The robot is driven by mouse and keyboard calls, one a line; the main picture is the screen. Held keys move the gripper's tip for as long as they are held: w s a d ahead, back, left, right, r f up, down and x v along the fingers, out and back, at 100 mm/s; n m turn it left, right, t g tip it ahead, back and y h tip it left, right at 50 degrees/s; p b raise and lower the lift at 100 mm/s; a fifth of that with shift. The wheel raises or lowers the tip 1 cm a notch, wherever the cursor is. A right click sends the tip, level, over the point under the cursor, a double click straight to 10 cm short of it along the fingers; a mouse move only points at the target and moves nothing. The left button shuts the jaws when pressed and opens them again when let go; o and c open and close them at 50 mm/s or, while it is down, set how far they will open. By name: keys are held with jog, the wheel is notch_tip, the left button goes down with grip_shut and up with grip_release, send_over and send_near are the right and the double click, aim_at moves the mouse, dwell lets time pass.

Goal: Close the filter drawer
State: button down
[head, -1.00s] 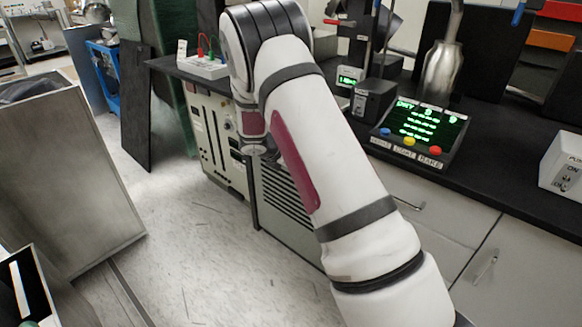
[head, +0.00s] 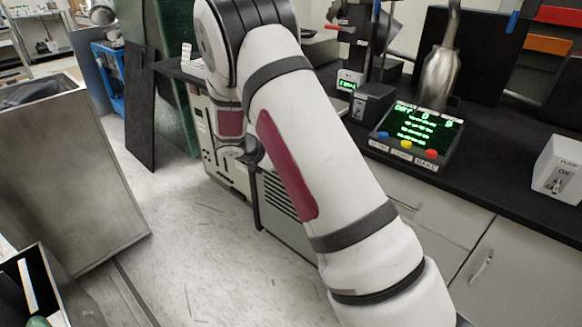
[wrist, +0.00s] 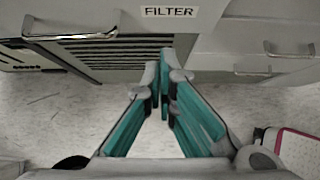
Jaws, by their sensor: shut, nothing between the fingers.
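The FILTER label (wrist: 169,11) is on a pale grey front at the top of the wrist view, which I take as the filter drawer. How far that drawer stands out cannot be told. My gripper (wrist: 164,62) has teal fingers, shut and empty, with the tips in front of and below the label. I cannot tell whether they touch the front. A metal bar handle (wrist: 72,37) is left of the tips. In the head view my arm covers most of this area, and neither the label nor my gripper can be made out.
A slatted vent panel (wrist: 110,56) lies behind the fingertips; it also shows in the head view (head: 283,203). Cabinets with handles (head: 481,266) are under the black counter at right. A control box (head: 418,135) stands on the counter. The floor (head: 200,255) is open left of my arm.

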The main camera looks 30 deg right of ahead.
jog(key=s+a+t+h+b, duration=0.1)
jog(key=s+a+h+b, duration=0.2)
jog(key=s+a, duration=0.1)
jog(key=d+r+b+x, duration=0.1)
jog(key=b+x, duration=0.3)
jog(key=x, duration=0.9)
jog(key=shift+r, duration=0.4)
jog(key=shift+w, duration=0.15)
jog(key=d, duration=0.2)
jog(key=w+d, duration=0.1)
jog(key=d, duration=0.1)
jog(key=shift+w+d, duration=0.15)
jog(key=shift+w+d+r, duration=0.1)
jog(key=shift+d, duration=0.05)
